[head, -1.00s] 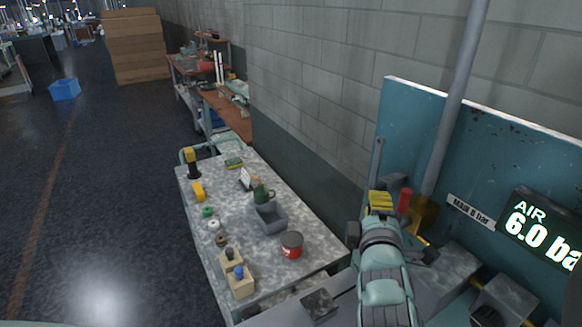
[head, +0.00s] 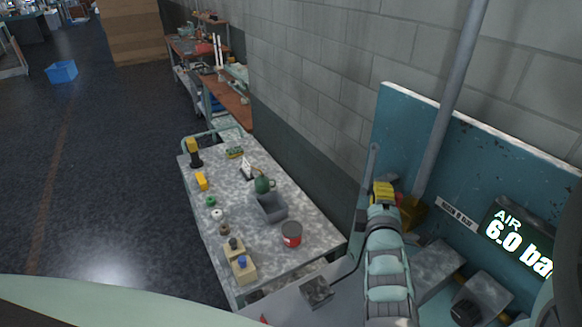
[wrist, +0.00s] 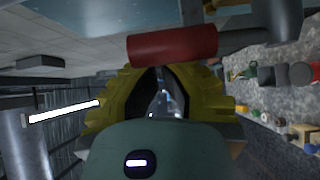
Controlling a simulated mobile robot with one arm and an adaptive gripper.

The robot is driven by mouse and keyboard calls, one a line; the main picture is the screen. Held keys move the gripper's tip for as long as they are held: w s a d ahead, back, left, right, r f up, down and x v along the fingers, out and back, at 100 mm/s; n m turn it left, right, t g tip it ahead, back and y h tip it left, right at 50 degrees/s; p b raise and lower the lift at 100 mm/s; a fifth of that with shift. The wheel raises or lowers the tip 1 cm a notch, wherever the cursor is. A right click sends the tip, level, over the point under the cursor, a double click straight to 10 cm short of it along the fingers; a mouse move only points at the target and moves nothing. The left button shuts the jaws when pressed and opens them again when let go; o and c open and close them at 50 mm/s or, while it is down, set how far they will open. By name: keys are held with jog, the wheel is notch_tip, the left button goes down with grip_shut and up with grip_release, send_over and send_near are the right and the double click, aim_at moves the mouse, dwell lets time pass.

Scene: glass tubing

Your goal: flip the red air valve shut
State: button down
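The red valve handle (wrist: 172,45) lies crosswise just beyond my fingertips in the wrist view, on a grey lever running right. Whether they touch is unclear. In the head view the handle is mostly hidden by my gripper. The brass valve body (head: 413,213) shows just right of my gripper, at the foot of a grey pipe. My gripper (wrist: 160,70) has yellow ribbed fingers whose tips converge and look shut, with nothing seen between them. It also shows from behind in the head view (head: 384,190).
A teal panel (head: 480,140) with a vertical grey pipe (head: 450,100) stands at the right against a block wall. A worktable (head: 300,213) to the left carries a red can (head: 291,234), a grey bin (head: 271,207) and several small items.

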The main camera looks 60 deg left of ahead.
aim_at(397, 205)
jog(key=shift+d, duration=0.45)
jog(key=shift+f, duration=0.15)
jog(key=d+m+t+b, duration=0.1)
jog(key=b, duration=0.3)
jog(key=d+m+t+y+b, duration=0.1)
jog(key=m+b, duration=0.1)
jog(key=b, duration=0.3)
jog(key=d+f+m+t+b, duration=0.1)
jog(key=d+t+b, duration=0.1)
jog(key=b, duration=0.3)
jog(key=shift+s+d+m+y, duration=0.1)
jog(key=shift+s+m+y, duration=0.05)
jog(key=shift+m+y, duration=0.2)
jog(key=shift+s+d+r+b, duration=0.15)
jog(key=shift+d+b, duration=0.3)
jog(key=shift+b, duration=0.55)
jog(key=shift+d+b, duration=0.6)
jog(key=shift+b, duration=0.4)
